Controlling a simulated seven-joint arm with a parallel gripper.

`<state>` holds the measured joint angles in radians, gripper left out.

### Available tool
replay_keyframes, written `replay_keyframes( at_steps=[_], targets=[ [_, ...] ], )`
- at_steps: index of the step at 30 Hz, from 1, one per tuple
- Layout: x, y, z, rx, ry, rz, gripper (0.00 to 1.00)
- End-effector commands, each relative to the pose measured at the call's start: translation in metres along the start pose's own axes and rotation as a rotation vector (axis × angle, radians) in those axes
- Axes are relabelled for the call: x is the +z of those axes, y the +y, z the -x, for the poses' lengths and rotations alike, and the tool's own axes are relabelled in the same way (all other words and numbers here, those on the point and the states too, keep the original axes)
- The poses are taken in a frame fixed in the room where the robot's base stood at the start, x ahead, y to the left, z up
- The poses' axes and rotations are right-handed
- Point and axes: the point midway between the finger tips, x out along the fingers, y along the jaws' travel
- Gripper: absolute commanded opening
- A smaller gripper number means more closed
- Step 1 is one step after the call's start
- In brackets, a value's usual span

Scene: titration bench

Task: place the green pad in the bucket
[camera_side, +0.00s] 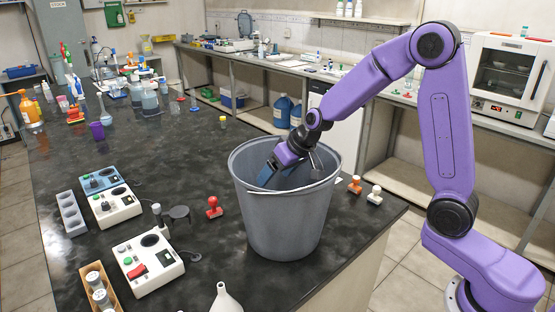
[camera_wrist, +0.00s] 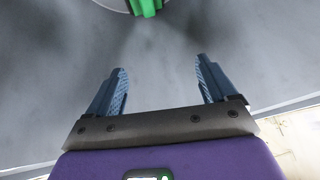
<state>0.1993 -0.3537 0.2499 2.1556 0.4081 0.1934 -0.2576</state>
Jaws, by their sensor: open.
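The grey bucket (camera_side: 287,215) stands upright near the front right of the dark bench. My gripper (camera_side: 266,174) reaches down over its rim into its mouth. In the wrist view, my gripper (camera_wrist: 160,68) is open, with its two blue fingers apart and nothing between them. A green object (camera_wrist: 146,6), likely the green pad, shows beyond the fingertips at the top edge, cut off by the frame. It appears to be inside the bucket, whose grey inner surface (camera_wrist: 60,60) fills most of that view. The bucket wall hides the green object in the side view.
A red stamp (camera_side: 213,207) stands left of the bucket; an orange stamp (camera_side: 355,184) and a white stamp (camera_side: 375,195) stand right of it. A white funnel (camera_side: 226,299) is in front. Bench devices (camera_side: 147,264) stand at left. Bare bench lies behind the bucket.

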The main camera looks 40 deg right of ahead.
Motion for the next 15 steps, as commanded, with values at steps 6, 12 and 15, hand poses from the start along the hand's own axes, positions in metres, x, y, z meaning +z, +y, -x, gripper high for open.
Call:
replay_keyframes(
  at_steps=[6,12,15],
  targets=[
    [-0.015,-0.004,0.022,0.0,0.006,0.001,0.85],
    [-0.02,-0.005,0.033,0.001,0.002,0.0,0.85],
    [-0.021,-0.005,0.033,0.001,0.001,0.0,0.85]
  ],
)
